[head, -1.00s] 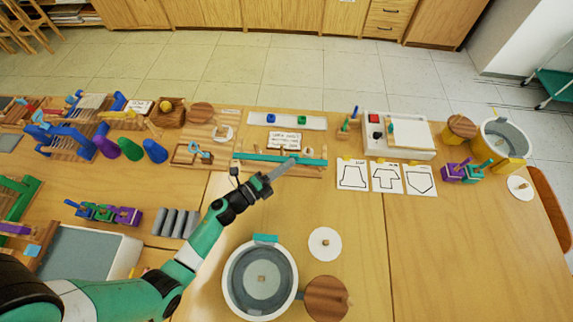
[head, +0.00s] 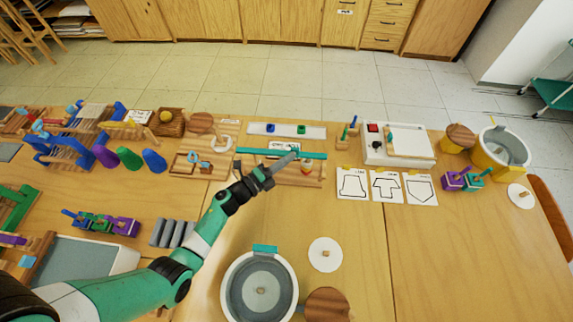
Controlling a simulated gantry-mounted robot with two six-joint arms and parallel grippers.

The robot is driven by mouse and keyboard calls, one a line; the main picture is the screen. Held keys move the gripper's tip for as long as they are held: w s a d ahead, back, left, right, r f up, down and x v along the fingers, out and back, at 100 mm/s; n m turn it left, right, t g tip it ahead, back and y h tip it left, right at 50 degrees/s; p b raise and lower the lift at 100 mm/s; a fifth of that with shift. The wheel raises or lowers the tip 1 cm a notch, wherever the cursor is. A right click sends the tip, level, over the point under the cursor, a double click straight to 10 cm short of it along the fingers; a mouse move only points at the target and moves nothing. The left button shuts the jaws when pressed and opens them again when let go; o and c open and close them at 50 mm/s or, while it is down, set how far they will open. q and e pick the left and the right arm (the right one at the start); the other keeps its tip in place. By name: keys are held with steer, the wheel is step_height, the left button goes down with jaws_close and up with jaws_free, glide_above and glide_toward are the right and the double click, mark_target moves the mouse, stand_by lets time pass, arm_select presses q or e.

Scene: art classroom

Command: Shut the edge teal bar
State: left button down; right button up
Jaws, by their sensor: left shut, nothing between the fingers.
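The teal bar (head: 251,151) lies crosswise on a wooden base (head: 262,169) in the middle of the table. It covers part of a white label card behind it. My left gripper (head: 290,158) is shut and empty. My right gripper is not in view.
A white tray with blue and green pegs (head: 285,130) stands behind the bar. Outline cards (head: 386,187) and a white machine (head: 415,145) are at right. A grey-lined pot (head: 259,290) stands in front. The right front table is clear.

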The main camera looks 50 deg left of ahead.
arm_select(q)
steer(key=s+d+p, duration=0.2)
steer(key=s+p, duration=0.1)
steer(key=s, duration=0.9)
steer(key=shift+s+f, duration=0.15)
steer(key=shift+s, duration=0.05)
steer(key=shift+d, duration=0.15)
